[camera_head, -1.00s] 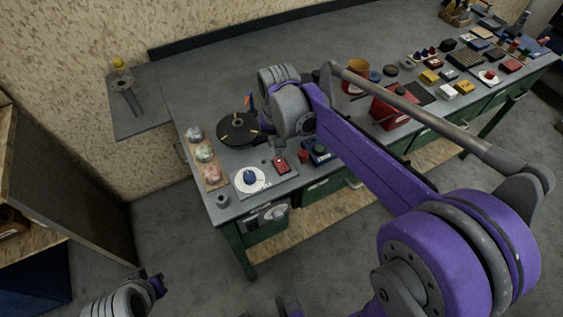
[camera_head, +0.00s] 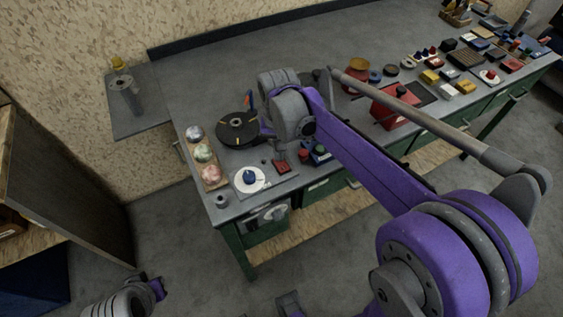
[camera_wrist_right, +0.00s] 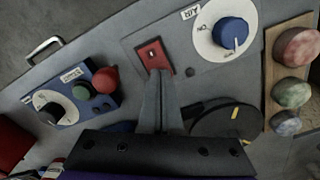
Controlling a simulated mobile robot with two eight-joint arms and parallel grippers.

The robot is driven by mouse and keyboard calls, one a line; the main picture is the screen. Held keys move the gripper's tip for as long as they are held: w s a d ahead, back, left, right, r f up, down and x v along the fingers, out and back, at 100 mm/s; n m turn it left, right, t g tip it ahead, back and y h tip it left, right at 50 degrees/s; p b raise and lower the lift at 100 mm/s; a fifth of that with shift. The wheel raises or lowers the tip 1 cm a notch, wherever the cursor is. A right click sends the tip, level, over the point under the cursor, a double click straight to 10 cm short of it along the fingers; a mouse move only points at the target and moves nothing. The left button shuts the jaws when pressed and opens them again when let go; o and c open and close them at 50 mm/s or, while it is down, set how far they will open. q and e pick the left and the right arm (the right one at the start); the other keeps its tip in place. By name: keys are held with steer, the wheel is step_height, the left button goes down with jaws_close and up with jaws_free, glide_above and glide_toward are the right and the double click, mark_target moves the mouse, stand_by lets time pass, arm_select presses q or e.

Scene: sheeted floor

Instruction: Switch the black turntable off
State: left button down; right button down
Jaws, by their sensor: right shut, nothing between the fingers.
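The black turntable (camera_head: 238,128), a dark disc with yellow marks, lies on the left part of the bench. It also shows in the right wrist view (camera_wrist_right: 232,121), partly hidden by my gripper's body. A small red switch (camera_head: 281,166) sits in front of it; in the right wrist view the red switch (camera_wrist_right: 152,53) is just beyond my fingertips. My right gripper (camera_wrist_right: 158,76) is shut and empty, its fingertips at the near edge of that switch; whether they touch it I cannot tell. My left arm shows at the lower left of the head view, its fingers unclear.
A blue knob on a white dial (camera_wrist_right: 231,34) marked AIR is beside the red switch. A blue box (camera_wrist_right: 75,97) with a dial and green and red buttons is on the other side. Coloured balls (camera_wrist_right: 292,92) stand on a wooden strip. A red box (camera_head: 398,103) stands further right.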

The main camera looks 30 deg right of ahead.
steer(key=shift+f, duration=0.25)
steer(key=shift+r, duration=0.1)
steer(key=shift+r+p, duration=2.25)
steer(key=shift+r, duration=1.25)
steer(key=s+a+f+n+t, duration=0.1)
steer(key=s+f+n+t, duration=0.1)
steer(key=s, duration=0.6)
steer(key=s+a+f+n+t, duration=0.2)
steer(key=s+f+n+t, duration=0.1)
steer(key=s, duration=0.5)
steer(key=shift+f+n, duration=0.3)
steer(key=shift+d, duration=0.1)
